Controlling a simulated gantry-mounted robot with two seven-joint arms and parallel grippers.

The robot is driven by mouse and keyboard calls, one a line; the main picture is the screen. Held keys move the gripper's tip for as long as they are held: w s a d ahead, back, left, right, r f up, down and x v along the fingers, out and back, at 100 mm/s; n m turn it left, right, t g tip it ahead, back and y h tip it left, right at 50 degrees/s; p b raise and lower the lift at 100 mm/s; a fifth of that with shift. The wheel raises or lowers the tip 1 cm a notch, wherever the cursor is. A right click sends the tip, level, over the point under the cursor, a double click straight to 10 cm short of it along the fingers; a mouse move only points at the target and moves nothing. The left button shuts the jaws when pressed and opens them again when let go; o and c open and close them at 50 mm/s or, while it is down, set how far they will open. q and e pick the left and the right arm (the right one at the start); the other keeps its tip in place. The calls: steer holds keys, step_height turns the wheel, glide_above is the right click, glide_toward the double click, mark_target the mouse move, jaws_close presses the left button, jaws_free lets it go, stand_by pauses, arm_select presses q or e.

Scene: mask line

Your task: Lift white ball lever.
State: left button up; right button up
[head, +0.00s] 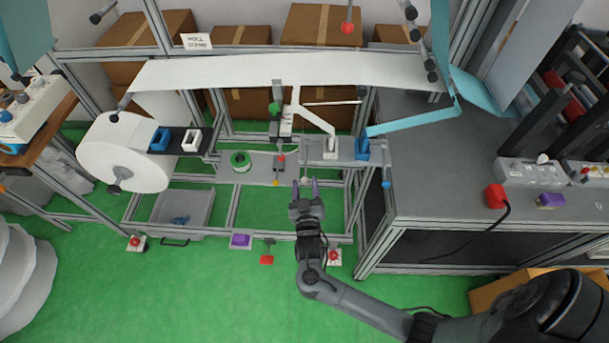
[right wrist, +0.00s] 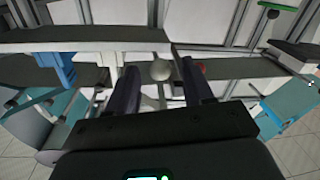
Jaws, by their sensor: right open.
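The white ball (right wrist: 161,70) of the lever shows in the right wrist view, on a pale stem. It appears between the two fingers of my right gripper (right wrist: 160,66), with gaps on both sides. In the head view my right gripper (head: 305,183) reaches up to the front of the machine frame, its purple-tipped fingers apart. The ball (head: 305,181) is only a small pale spot there, between the fingertips. I cannot tell how deep it sits between them. The lever's lower part is mostly hidden. My left gripper is not in view.
A small red knob (head: 281,158) is to the left. The grey bench (head: 440,205) is close on the right.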

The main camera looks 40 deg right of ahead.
mark_target(305, 178)
steer(key=shift+x, duration=2.25)
steer(key=shift+c, duration=0.3)
jaws_close()
